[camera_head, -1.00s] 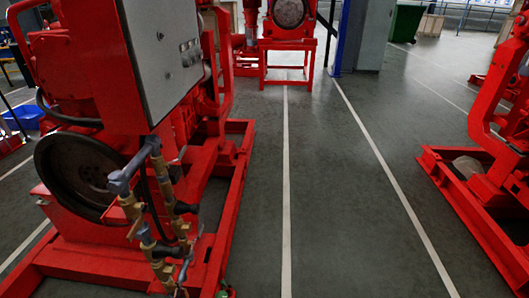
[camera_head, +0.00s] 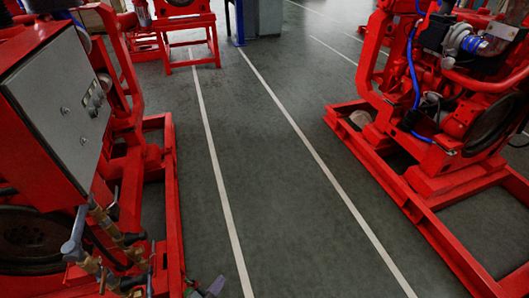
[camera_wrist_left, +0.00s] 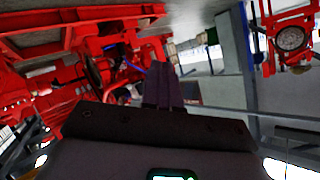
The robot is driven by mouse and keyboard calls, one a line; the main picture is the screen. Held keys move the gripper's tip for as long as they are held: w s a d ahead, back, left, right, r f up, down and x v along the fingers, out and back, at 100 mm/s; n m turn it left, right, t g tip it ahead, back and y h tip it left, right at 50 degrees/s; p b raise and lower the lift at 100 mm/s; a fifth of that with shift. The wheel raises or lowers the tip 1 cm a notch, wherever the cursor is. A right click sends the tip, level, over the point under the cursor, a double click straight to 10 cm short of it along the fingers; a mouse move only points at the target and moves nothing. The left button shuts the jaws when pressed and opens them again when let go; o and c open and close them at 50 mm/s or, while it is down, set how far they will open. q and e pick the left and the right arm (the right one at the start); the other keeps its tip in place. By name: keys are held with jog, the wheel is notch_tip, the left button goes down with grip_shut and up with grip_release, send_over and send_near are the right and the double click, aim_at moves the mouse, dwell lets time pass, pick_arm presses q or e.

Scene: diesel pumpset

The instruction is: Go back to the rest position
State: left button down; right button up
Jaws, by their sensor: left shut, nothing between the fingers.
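My left gripper (camera_head: 212,287) shows only as a small dark tip at the bottom edge of the head view, beside the red base frame of the left pumpset (camera_head: 170,215). In the left wrist view its two dark fingers (camera_wrist_left: 166,84) are together, with nothing between them. The left pumpset carries a grey control panel (camera_head: 62,108) and brass-fitted pipes (camera_head: 112,235). My right gripper is not in view.
A second red pumpset (camera_head: 430,170) with blue hoses stands on the right. A grey floor aisle (camera_head: 270,190) with white lines lies open between the two. A red stand (camera_head: 190,45) and a blue post (camera_head: 239,22) are at the back.

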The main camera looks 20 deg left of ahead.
pick_arm(q)
jog(key=s+d+r+n+g, duration=0.1)
jog(key=s+d+r+g, duration=0.1)
jog(key=r, duration=0.3)
jog(key=s+d+r+n+g, duration=0.1)
jog(key=s+d+r+g, duration=0.15)
jog(key=r, duration=0.25)
jog(key=s+a+f+n+g, duration=0.1)
jog(key=s+n+g, duration=0.1)
jog(key=s+g, duration=0.5)
notch_tip(320, 180, up, 38)
jog(key=t+p, duration=0.2)
jog(key=p, duration=3.6)
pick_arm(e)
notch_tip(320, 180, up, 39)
pick_arm(q)
notch_tip(320, 180, down, 48)
jog(key=b, duration=4.7)
jog(key=shift+f+b, duration=0.25)
jog(key=shift+b, duration=0.1)
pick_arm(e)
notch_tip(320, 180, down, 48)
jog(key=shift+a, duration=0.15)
pick_arm(q)
jog(key=shift+s+a, duration=0.1)
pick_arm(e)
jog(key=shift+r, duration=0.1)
pick_arm(q)
jog(key=c, duration=1.8)
grip_release()
